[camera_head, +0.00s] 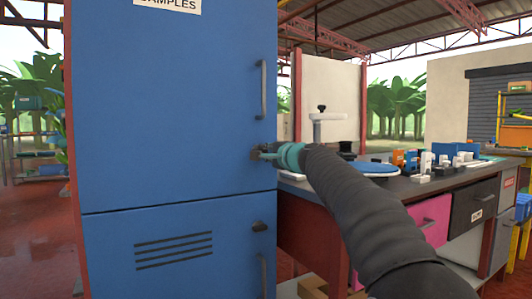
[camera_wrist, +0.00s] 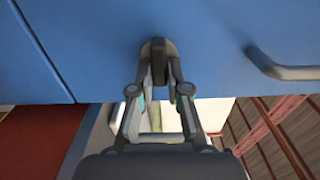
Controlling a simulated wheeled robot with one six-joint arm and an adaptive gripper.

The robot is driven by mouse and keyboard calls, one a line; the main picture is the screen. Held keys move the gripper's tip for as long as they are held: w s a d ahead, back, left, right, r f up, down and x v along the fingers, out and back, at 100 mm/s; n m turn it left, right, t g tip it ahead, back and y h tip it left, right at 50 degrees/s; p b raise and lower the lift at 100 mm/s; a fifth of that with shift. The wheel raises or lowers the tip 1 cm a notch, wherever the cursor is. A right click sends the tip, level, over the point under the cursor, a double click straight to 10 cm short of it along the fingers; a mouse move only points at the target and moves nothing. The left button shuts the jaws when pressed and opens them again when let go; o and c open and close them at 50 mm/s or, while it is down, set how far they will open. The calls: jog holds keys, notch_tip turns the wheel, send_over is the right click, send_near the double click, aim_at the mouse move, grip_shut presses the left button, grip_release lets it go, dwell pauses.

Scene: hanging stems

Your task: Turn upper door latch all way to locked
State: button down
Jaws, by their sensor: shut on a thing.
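The blue cabinet (camera_head: 170,100) has an upper door and a lower door, both closed. The upper door latch (camera_head: 257,153) is a small dark part at the right edge of the upper door, partly hidden behind my gripper (camera_head: 268,152). In the wrist view the latch (camera_wrist: 158,50) is a dark rounded piece on the blue door, and its handle lies between the fingertips of my gripper (camera_wrist: 158,78). The fingers are shut on it. I cannot tell the latch's exact angle in the head view.
An upper door handle (camera_head: 262,90) is above the latch; it also shows at right in the wrist view (camera_wrist: 285,68). The lower latch (camera_head: 260,226) and lower handle (camera_head: 264,275) are below. A cluttered workbench (camera_head: 410,190) stands close on the right.

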jog(key=c, duration=1.1)
grip_release()
jog(key=shift+c, duration=0.2)
jog(key=v, duration=1.2)
